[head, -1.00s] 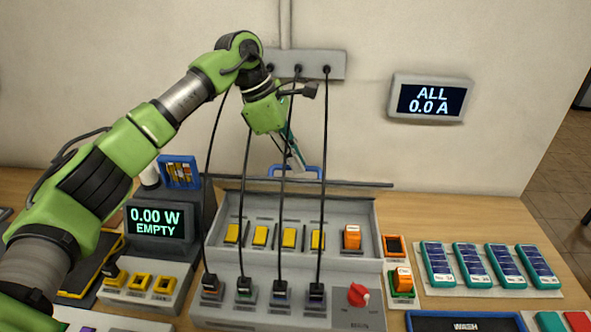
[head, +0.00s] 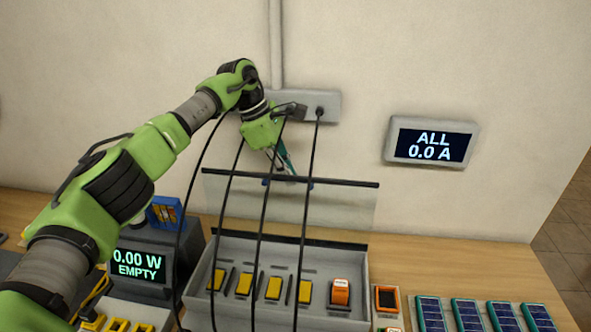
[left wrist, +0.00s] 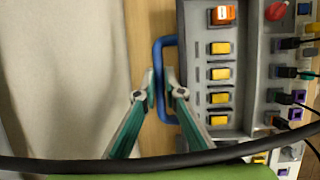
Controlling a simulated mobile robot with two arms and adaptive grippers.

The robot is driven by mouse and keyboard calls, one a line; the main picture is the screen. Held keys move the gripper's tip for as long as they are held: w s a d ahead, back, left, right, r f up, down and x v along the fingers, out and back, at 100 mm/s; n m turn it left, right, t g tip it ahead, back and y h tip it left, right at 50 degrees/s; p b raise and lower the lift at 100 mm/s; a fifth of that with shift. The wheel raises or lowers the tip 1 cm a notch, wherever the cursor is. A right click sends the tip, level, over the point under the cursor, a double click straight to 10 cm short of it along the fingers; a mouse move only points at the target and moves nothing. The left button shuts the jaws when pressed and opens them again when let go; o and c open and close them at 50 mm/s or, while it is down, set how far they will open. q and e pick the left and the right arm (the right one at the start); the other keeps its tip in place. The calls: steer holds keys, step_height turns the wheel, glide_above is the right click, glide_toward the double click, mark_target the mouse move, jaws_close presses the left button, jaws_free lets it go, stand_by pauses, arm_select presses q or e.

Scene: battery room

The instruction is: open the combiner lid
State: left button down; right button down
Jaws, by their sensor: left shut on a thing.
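The combiner box (head: 350,262) is grey, with a row of yellow switches and one orange switch inside. Its clear lid (head: 335,208) stands raised at the box's back, with a dark bar (head: 345,182) along its upper edge. A blue handle (head: 267,182) sits behind this bar, partly hidden; the handle also shows in the left wrist view (left wrist: 157,58), beside the box. My left gripper (head: 287,174) is shut on the handle, its teal fingers (left wrist: 160,88) on either side of the blue bar. My right gripper is not in view.
Several black cables hang from a grey wall plate (head: 330,103) in front of the lid and box. A power display (head: 138,265) stands left. Blue solar panels (head: 470,314) lie right. A current display (head: 431,145) hangs on the wall.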

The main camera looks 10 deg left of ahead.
arm_select(q)
steer(key=shift+a+f, duration=0.1)
steer(key=shift+f, duration=0.55)
steer(key=shift+w, duration=0.15)
steer(key=c, duration=2.1)
jaws_free()
steer(key=shift+c, duration=0.2)
steer(key=shift+r, duration=0.15)
steer(key=w+v, duration=0.1)
steer(key=v, duration=1.2)
steer(key=shift+s+d, duration=0.25)
steer(key=shift+d, duration=0.05)
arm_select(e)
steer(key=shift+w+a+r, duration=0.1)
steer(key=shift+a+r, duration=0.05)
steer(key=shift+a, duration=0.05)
arm_select(q)
steer(key=shift+s+r, duration=0.1)
steer(key=shift+s, duration=0.05)
